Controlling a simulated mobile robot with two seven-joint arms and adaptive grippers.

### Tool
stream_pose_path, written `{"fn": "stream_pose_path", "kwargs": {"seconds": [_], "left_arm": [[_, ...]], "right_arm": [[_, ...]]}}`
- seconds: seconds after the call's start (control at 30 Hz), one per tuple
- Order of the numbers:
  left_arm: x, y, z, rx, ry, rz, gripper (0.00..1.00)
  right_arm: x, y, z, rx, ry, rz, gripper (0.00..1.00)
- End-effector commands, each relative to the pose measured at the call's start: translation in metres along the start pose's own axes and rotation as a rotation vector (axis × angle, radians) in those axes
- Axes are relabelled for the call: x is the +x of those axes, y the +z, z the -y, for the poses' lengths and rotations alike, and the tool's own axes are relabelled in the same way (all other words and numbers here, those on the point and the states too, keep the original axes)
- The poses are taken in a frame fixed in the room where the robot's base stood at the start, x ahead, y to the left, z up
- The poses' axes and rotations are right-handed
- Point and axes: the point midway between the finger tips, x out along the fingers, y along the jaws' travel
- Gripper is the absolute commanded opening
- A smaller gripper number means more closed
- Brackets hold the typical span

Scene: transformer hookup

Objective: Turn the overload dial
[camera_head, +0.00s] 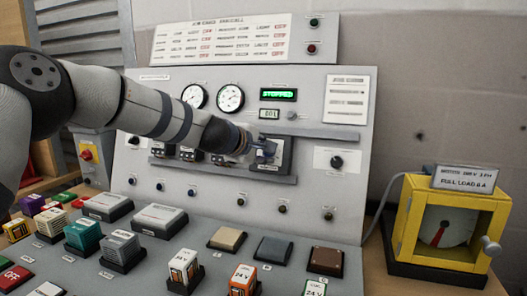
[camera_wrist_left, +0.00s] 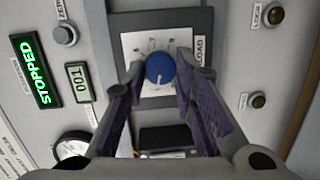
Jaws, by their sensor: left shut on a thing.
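The overload dial (camera_wrist_left: 160,70) is a round blue knob on a white scale plate (camera_wrist_left: 138,43) in a dark frame on the upright panel. The word "LOAD" shows beside it in the left wrist view. My left gripper (camera_wrist_left: 161,66) has its two purple-grey fingers on either side of the knob and is shut on it. In the head view my left gripper (camera_head: 266,151) reaches the panel from the left and largely hides the dial. The knob's exact pointer setting is too small to read. My right gripper is in neither view.
A green display (camera_head: 278,94) reads "STOPPED", with a small grey display (camera_head: 269,114) below it. Two round gauges (camera_head: 230,98) are above my left wrist. Colored blocks (camera_head: 184,267) cover the sloping desk. A yellow meter box (camera_head: 447,225) stands at right.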

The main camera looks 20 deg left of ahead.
Motion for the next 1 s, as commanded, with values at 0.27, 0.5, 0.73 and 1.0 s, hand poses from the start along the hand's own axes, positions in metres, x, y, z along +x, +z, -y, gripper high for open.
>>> {"fn": "stream_pose_path", "kwargs": {"seconds": [0.27, 0.5, 0.73, 1.0], "left_arm": [[-0.0003, 0.0, -0.0035, 0.26, -0.038, -0.021, 0.0], [-0.0004, 0.0008, -0.0047, 0.484, -0.075, -0.034, 0.0], [-0.0002, 0.002, -0.0057, 0.699, -0.11, -0.048, 0.0], [0.0, 0.0034, -0.0062, 0.951, -0.151, -0.064, 0.0]], "right_arm": [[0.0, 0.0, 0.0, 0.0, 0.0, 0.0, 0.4], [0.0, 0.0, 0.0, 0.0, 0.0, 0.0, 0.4], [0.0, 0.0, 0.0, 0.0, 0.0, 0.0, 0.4], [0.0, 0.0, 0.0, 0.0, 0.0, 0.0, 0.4]]}}
